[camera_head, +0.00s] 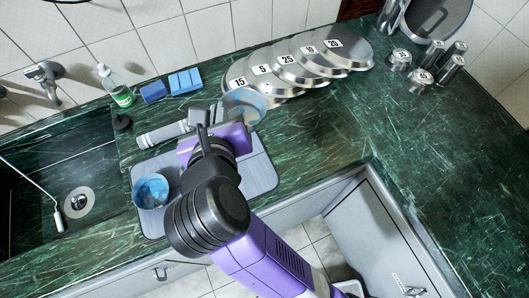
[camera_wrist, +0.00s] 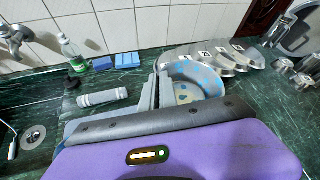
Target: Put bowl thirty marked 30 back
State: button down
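A pale bowl with blue spots (camera_head: 243,105) is at the end of my gripper, its inside facing the wrist camera; it also shows in the wrist view (camera_wrist: 205,74). My gripper (camera_wrist: 160,88) looks shut on the bowl's near left rim, though the contact is partly hidden. No mark 30 is readable on this bowl. A second blue bowl (camera_head: 150,191) stands on the grey mat (camera_head: 262,174) at the left of my arm. A fanned row of silver discs (camera_head: 300,64) with labels 15, 5, 25, 10 and 20 lies behind the held bowl.
A sink (camera_head: 62,180) is at the left. A grey-white cylinder (camera_head: 160,135), blue sponges (camera_head: 172,86) and a bottle (camera_head: 115,87) are near the wall. Several metal canisters (camera_head: 430,66) stand at the back right. A cabinet door (camera_head: 385,235) stands open below.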

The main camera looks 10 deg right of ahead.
notch_tip(320, 180, down, 20)
jog(key=shift+a+b, duration=0.1)
jog(key=shift+b, duration=0.4)
jog(key=c, duration=2.1)
grip_release()
jog(key=shift+f, duration=0.1)
jog(key=o, duration=0.5)
jog(key=shift+c, duration=0.2)
